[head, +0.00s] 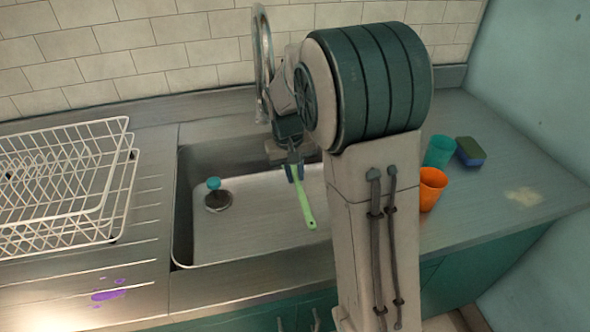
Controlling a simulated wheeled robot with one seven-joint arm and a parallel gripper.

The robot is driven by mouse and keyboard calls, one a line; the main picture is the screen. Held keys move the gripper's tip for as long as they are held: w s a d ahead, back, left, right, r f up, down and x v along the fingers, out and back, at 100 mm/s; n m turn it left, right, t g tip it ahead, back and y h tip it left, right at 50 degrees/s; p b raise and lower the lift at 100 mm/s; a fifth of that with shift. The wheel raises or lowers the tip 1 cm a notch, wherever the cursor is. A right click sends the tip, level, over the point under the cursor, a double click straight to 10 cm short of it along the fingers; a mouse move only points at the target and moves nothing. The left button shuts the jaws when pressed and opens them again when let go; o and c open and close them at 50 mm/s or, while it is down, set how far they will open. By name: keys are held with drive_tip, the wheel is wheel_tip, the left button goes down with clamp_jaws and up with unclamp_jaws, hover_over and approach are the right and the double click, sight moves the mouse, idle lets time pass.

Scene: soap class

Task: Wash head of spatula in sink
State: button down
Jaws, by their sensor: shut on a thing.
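My gripper (294,171) is over the sink, in front of the tap, pointing down. It is shut on a light green spatula (305,202), which hangs tilted down and to the right. I cannot clearly tell which end of the spatula shows; the part at the jaws is partly hidden by the fingers. The metal sink (240,240) lies below, its right part hidden behind my arm. The curved metal tap (264,50) rises at the sink's back edge, partly covered by my arm. I cannot see any water running.
A teal-topped plug (214,184) stands at the drain on the left of the sink. A white wire dish rack (65,185) is on the left counter, near a purple stain (109,295). An orange cup (431,189), a teal cup (439,152) and a sponge (470,151) stand right of my arm.

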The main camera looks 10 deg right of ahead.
drive_tip(key=shift+f+b, duration=4.45)
drive_tip(key=shift+f, duration=1.7)
drive_tip(key=shift+r, duration=0.1)
wheel_tip(320, 180, up, 18)
drive_tip(key=p, duration=1.4)
hover_over(295, 178)
drive_tip(key=shift+r, duration=0.1)
